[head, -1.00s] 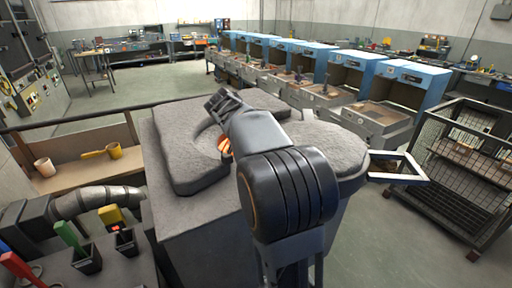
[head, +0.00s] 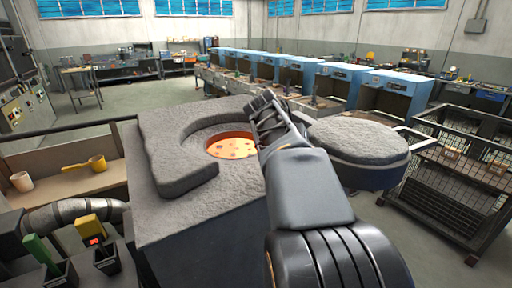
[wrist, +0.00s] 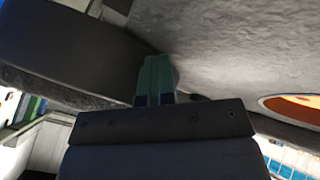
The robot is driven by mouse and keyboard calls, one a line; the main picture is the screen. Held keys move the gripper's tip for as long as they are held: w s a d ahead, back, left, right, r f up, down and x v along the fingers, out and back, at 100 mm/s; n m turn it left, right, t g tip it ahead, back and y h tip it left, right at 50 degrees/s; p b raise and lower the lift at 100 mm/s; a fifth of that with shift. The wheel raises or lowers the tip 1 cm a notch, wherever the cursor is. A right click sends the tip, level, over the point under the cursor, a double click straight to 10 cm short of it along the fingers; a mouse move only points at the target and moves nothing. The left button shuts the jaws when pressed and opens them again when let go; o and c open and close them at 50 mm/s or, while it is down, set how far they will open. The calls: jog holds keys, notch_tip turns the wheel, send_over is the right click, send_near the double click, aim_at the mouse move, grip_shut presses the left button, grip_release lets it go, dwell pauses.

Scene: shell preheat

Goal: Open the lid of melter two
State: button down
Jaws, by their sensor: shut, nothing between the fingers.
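The melter (head: 190,225) is a large grey block with a rough, raised collar on top. Its round opening (head: 231,146) is uncovered and glows orange, with pale lumps inside; the opening also shows at the right of the wrist view (wrist: 296,106). The round lid (head: 358,138), grey and rough on top with a dark side, is off to the right of the opening; its dark side appears to fill the upper left of the wrist view (wrist: 70,48). My gripper (head: 264,104) is shut and empty, between opening and lid. Whether its fingers (wrist: 156,75) touch the lid is unclear.
A wire cage cart (head: 455,165) stands at the right. A row of blue benches (head: 340,82) runs behind.

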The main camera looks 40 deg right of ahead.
dwell(0.5)
jog(key=shift+a, duration=0.3)
jog(key=a, duration=0.1)
jog(key=w+a, duration=0.1)
jog(key=w+a+r, duration=0.1)
jog(key=a, duration=0.1)
jog(key=shift+b, duration=0.35)
jog(key=s+a+r, duration=0.1)
jog(key=a+r, duration=0.4)
jog(key=r, duration=0.2)
jog(key=shift+s, duration=0.25)
